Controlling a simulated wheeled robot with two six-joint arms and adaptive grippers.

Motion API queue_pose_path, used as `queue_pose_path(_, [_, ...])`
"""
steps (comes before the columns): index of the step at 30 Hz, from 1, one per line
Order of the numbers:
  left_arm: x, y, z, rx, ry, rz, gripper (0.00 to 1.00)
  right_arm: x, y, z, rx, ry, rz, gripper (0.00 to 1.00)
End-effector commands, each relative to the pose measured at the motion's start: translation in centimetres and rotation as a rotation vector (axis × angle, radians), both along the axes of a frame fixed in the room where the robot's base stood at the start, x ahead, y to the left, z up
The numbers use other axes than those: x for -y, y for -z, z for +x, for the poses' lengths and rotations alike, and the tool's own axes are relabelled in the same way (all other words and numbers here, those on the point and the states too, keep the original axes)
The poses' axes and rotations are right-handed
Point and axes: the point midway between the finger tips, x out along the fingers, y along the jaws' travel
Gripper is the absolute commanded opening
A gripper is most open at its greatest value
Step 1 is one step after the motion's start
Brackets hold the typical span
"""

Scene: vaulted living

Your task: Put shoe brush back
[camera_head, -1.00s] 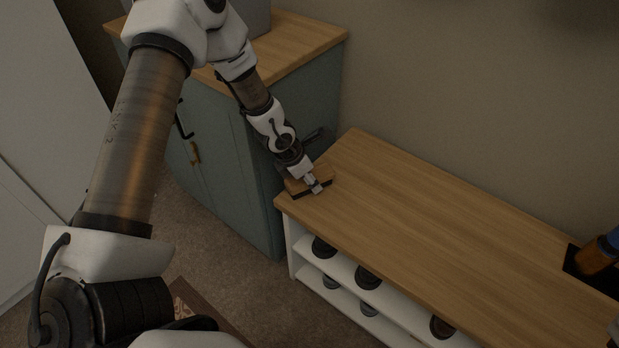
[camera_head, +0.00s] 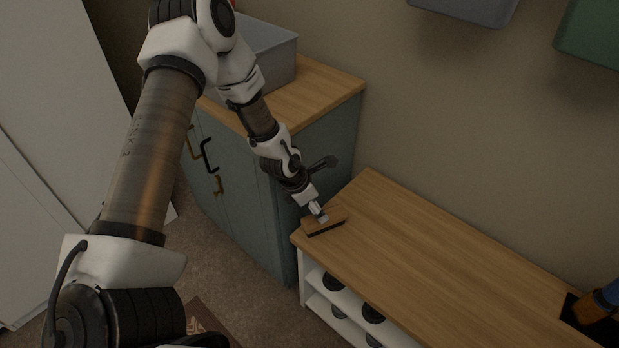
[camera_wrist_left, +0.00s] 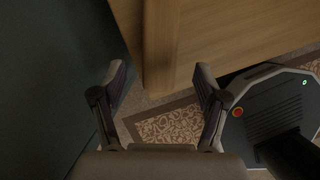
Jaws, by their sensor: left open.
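The shoe brush (camera_head: 332,224) has a wooden back and dark bristles. It lies near the left end of the wooden bench top (camera_head: 430,260) in the head view. My left gripper (camera_head: 320,214) is directly over the brush, very close to its back; I cannot tell whether they touch. In the left wrist view the left gripper's fingers (camera_wrist_left: 160,85) stand apart with a gap between them. Wood shows beyond the fingertips there, but I cannot tell brush from bench edge. My right gripper is not in view.
A blue-green cabinet (camera_head: 255,200) with a grey bin (camera_head: 275,55) on top stands left of the bench. Dark round items sit on the white shelf (camera_head: 350,318) below. A blue and orange object (camera_head: 597,303) is at the right. The middle bench top is clear.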

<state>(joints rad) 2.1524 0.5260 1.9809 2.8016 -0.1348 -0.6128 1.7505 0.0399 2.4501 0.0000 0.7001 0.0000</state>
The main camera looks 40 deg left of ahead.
Motion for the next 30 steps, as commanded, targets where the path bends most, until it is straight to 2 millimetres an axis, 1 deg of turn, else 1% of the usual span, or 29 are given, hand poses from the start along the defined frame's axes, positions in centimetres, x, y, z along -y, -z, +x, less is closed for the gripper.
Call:
queue_pose_path(1, [-0.2,-2.2,-0.4,-0.002,-0.003,-0.002,0.74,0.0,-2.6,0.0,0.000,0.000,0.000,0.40])
queue_pose_path(3, [-0.4,-3.1,-0.8,-0.001,-0.002,0.000,0.74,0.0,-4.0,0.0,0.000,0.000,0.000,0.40])
queue_pose_path(6, [-0.6,-3.9,-1.2,-0.003,-0.001,-0.001,0.74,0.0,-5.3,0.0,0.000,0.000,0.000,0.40])
queue_pose_path(11, [-0.6,-4.0,-1.7,-0.006,0.014,0.001,0.74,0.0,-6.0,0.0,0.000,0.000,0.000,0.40])
queue_pose_path(13, [0.3,-3.4,-2.8,-0.034,0.081,0.005,0.74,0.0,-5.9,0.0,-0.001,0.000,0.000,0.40])
queue_pose_path(14, [0.9,-3.0,-3.7,-0.054,0.134,0.009,0.74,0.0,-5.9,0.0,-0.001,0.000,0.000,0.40])
queue_pose_path(17, [3.2,-1.2,-8.5,-0.169,0.411,0.036,0.74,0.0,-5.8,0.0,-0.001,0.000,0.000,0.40])
queue_pose_path(18, [4.0,-0.6,-11.1,-0.228,0.557,0.057,0.74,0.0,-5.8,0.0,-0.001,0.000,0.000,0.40])
queue_pose_path(19, [4.3,-0.1,-13.2,-0.277,0.674,0.077,0.74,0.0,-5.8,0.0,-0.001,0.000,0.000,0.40])
queue_pose_path(20, [4.3,0.3,-15.2,-0.322,0.793,0.100,0.74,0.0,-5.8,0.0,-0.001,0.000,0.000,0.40])
queue_pose_path(21, [4.1,0.7,-17.6,-0.376,0.954,0.135,0.74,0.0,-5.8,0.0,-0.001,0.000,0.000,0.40])
queue_pose_path(23, [3.4,1.2,-20.6,-0.443,1.191,0.196,0.74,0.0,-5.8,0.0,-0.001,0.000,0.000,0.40])
queue_pose_path(24, [2.8,1.4,-22.0,-0.472,1.348,0.241,0.74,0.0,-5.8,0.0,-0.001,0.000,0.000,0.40])
queue_pose_path(26, [2.0,1.7,-23.5,-0.490,1.581,0.311,0.74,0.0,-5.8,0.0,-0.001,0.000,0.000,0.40])
queue_pose_path(27, [1.8,2.0,-24.0,-0.479,1.734,0.358,0.74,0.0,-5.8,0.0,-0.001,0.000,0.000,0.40])
queue_pose_path(29, [2.0,2.4,-24.4,-0.428,1.959,0.425,0.74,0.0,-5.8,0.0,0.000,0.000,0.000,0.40])
queue_pose_path(30, [2.7,2.8,-24.5,-0.369,2.097,0.462,0.74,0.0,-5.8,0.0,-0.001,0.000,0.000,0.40])
